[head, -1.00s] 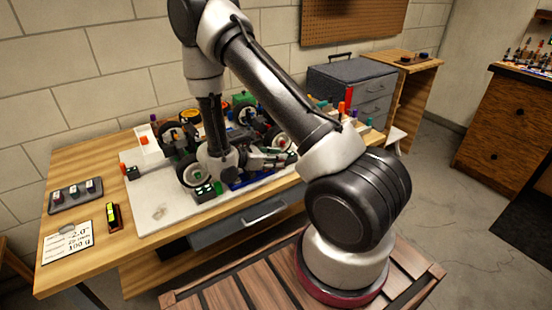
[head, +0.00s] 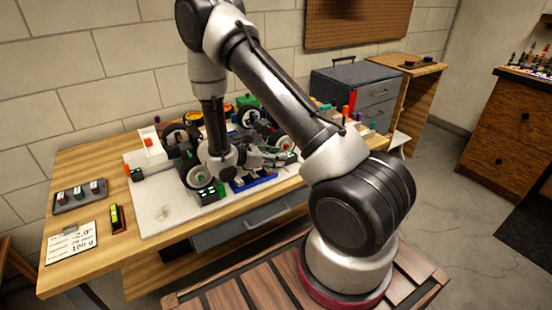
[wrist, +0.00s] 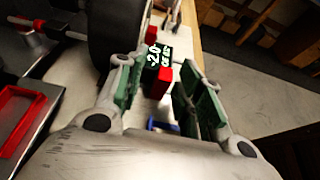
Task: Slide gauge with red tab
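In the wrist view, a black gauge (wrist: 154,59) with a lit readout that looks like "-2.0" stands ahead of my gripper. Its red tab (wrist: 165,76) faces me, between the lines of the two fingers. My gripper (wrist: 160,84) is open, with green-padded fingers to the left and right of the tab, and a gap shows on the right side. Whether the left finger touches the gauge cannot be told. In the head view my gripper (head: 272,158) reaches rightward beside the car, low over the bench; I cannot make out the gauge there.
A dark tire (wrist: 112,35) stands close left of the gauge in the wrist view. A red tray (wrist: 16,118) is at far left. In the head view, a blue stand (head: 255,182) is below the gripper. A note card (head: 72,243) lies at the bench's left.

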